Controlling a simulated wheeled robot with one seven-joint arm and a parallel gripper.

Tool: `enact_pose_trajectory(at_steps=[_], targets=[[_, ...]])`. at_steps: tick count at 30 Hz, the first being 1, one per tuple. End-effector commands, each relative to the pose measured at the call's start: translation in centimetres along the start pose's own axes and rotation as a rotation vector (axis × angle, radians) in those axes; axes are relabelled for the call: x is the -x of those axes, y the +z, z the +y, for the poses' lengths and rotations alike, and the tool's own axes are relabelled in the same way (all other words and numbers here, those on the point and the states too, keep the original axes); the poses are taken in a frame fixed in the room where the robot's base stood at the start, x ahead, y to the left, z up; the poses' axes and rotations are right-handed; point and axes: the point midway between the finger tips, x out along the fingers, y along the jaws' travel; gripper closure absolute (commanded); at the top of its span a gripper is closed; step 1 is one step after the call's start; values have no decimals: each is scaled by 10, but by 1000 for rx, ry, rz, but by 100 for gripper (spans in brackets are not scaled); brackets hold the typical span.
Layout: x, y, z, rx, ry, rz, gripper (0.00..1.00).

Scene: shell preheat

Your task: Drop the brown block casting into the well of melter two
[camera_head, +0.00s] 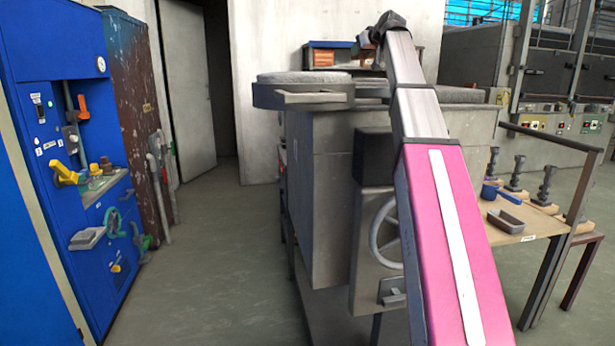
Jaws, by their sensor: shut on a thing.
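My gripper (365,47) is at the far end of my raised arm, small and dark, above the back of a large grey furnace-like body (330,190). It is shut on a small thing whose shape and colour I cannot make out. A round, pale grey top (303,77) in a dark rim sits on the left of the grey body. Another pale top (460,95) shows at the right, partly behind my arm. I cannot read which is melter two, and no open well is visible. My arm hides the middle of the top.
A blue cabinet (40,150) with tools, castings and small brown pieces (107,164) on its ledge stands left. A wooden table (520,222) with a grey tray (506,220) and several dark stands is right. A handwheel (386,232) juts from the furnace front. The left floor is clear.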

Motion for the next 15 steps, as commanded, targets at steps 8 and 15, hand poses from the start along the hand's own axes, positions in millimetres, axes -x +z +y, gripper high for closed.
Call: enact_pose_trajectory(at_steps=[8, 15], targets=[[-6, 18, 0, -1, 0, 0, 82], [-17, 43, 0, -2, 0, 0, 82]])
